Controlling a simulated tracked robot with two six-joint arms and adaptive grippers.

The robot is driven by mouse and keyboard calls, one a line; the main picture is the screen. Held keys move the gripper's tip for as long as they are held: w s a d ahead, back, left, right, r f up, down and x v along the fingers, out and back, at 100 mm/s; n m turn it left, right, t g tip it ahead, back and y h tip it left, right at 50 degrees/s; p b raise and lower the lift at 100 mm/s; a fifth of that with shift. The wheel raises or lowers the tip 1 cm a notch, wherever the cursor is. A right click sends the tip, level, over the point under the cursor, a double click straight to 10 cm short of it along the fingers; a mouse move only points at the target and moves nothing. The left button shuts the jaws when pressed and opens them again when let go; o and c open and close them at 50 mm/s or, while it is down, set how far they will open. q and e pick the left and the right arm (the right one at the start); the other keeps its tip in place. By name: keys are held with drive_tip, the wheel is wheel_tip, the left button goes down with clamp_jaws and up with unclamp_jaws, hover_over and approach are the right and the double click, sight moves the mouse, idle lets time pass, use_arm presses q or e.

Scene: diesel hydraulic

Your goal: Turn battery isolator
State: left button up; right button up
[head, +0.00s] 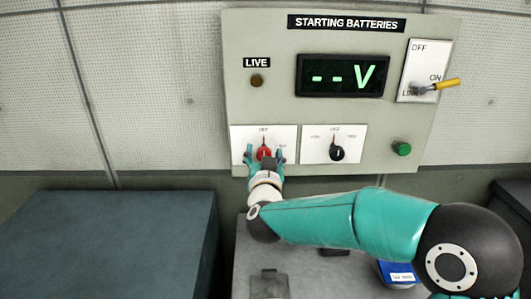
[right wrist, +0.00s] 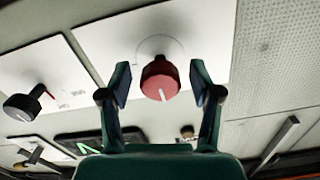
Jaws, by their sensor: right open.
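A red rotary knob (head: 264,152) sits on a white plate at the lower left of the STARTING BATTERIES panel (head: 275,50). Its pointer appears to point up at the OFF mark. In the right wrist view the red knob (right wrist: 160,78) shows a white line and stands between my fingers. My right gripper (head: 265,158) is open, one finger on each side of the knob, with a gap on both sides in the right wrist view. My left gripper is not in view.
A black knob (head: 337,153) sits right of the red one. The display (head: 342,75) reads "--V" and the LIVE lamp (head: 256,80) looks dark. A yellow-handled lever (head: 437,86) and a green button (head: 402,149) are at the right. A blue-grey box (head: 110,240) stands at left.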

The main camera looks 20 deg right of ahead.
drive_tip(key=c, duration=1)
drive_tip(key=shift+d, duration=0.3)
drive_tip(key=shift+c, duration=0.8)
drive_tip(key=shift+a, duration=0.25)
drive_tip(key=m+b, duration=0.1)
drive_tip(key=b, duration=0.1)
drive_tip(key=m+b, duration=0.1)
drive_tip(key=m, duration=0.1)
drive_tip(key=shift+f+b, duration=0.25)
drive_tip(key=shift+b, duration=0.1)
drive_tip(key=m+b, duration=0.4)
drive_tip(key=m, duration=0.1)
drive_tip(key=shift+m+b, duration=0.3)
drive_tip(key=shift+b, duration=0.05)
drive_tip(key=m+b, duration=0.3)
drive_tip(key=m, duration=0.1)
drive_tip(key=shift+f+m, duration=0.1)
drive_tip(key=shift+m, duration=0.2)
drive_tip(key=m+b, duration=0.3)
drive_tip(key=m, duration=0.1)
drive_tip(key=shift+w+m, duration=0.1)
drive_tip(key=shift+m, duration=0.3)
